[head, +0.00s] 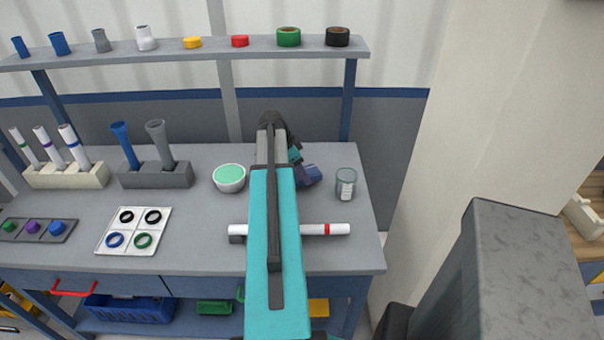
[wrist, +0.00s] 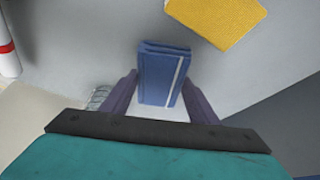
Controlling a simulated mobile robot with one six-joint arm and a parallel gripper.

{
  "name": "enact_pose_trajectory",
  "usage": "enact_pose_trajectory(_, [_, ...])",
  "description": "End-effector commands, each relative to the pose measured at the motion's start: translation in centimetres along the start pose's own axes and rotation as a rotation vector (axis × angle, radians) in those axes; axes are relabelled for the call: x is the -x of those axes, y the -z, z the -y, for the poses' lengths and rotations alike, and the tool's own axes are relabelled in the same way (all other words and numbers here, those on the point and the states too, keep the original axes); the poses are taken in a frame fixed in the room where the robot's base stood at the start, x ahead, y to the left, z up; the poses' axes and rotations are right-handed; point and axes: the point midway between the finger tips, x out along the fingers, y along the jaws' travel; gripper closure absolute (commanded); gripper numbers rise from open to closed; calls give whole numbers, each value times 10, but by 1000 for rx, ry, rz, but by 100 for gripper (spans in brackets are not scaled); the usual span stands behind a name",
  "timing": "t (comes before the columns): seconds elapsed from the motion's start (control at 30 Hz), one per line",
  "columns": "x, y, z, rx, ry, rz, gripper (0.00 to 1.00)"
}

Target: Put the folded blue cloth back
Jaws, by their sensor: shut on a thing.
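The folded blue cloth (wrist: 162,78), with a pale stripe down one side, is between the two purple fingers of my gripper (wrist: 160,100) in the wrist view. My gripper is shut on it. In the head view my gripper (head: 308,175) is over the back right of the workbench, between the green-topped bowl and the glass jar. The cloth is hard to tell from the fingers there. My teal arm hides part of the bench. I cannot tell whether the cloth touches a surface.
A white pipe with a red band (head: 325,229) lies in front, partly behind my arm. The glass jar (head: 346,185) stands close right and the green-topped bowl (head: 229,178) left. A yellow textured piece (wrist: 217,22) is near the cloth in the wrist view. A shelf (head: 190,51) runs above.

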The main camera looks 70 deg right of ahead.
Motion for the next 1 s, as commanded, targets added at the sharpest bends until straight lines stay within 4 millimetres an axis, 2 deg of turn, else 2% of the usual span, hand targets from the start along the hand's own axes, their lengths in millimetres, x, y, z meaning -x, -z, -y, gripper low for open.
enact_pose_trajectory(0.27, [-17,-7,0,-1,-1,0,64])
enact_pose_trajectory(0.73, [-22,-9,0,-1,0,0,64])
enact_pose_trajectory(0.77, [-21,-8,0,-1,0,0,41])
enact_pose_trajectory(0.83, [-20,-8,0,-1,0,0,29])
enact_pose_trajectory(1.0, [-20,-8,0,-1,0,0,27])
